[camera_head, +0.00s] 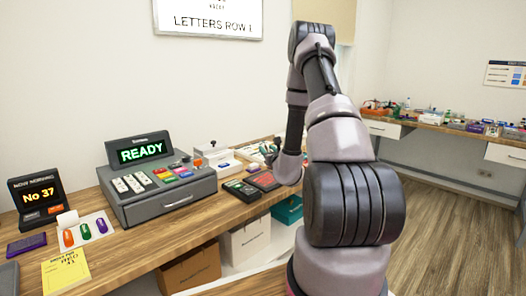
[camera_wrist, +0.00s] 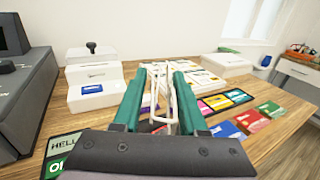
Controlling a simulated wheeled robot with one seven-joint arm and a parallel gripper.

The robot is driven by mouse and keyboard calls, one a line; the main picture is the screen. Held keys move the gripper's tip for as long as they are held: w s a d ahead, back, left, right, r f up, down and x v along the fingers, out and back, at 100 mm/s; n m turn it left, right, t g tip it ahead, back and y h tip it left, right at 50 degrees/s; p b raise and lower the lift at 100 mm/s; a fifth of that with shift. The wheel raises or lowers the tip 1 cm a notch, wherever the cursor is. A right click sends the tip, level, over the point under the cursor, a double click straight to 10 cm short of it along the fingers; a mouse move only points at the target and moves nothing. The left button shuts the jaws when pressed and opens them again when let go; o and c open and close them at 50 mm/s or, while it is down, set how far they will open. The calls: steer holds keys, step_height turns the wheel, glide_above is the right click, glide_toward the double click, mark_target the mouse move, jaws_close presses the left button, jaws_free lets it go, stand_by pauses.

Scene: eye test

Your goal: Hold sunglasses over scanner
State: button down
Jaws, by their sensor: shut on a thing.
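My gripper (camera_wrist: 158,78) shows in the wrist view with two teal fingers, shut on a thin white-framed thing that looks like the sunglasses (camera_wrist: 168,92). The frame sticks up between the fingers, above the counter; its lenses cannot be made out. In the head view my arm hides most of the gripper. A dark flat device with a red face (camera_head: 264,181), possibly the scanner, lies on the counter below my wrist. I cannot tell how far the sunglasses are from the red-faced device.
A grey cash register (camera_head: 160,190) reading "READY" stands to the left. White boxes (camera_wrist: 96,78) stand behind the gripper. Coloured cards (camera_wrist: 225,98) lie on the counter at right. Boxes (camera_head: 245,240) sit under the counter. The floor (camera_head: 440,225) at right is clear.

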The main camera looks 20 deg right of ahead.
steer(key=shift+d+f, duration=0.1)
steer(key=shift+f, duration=3.35)
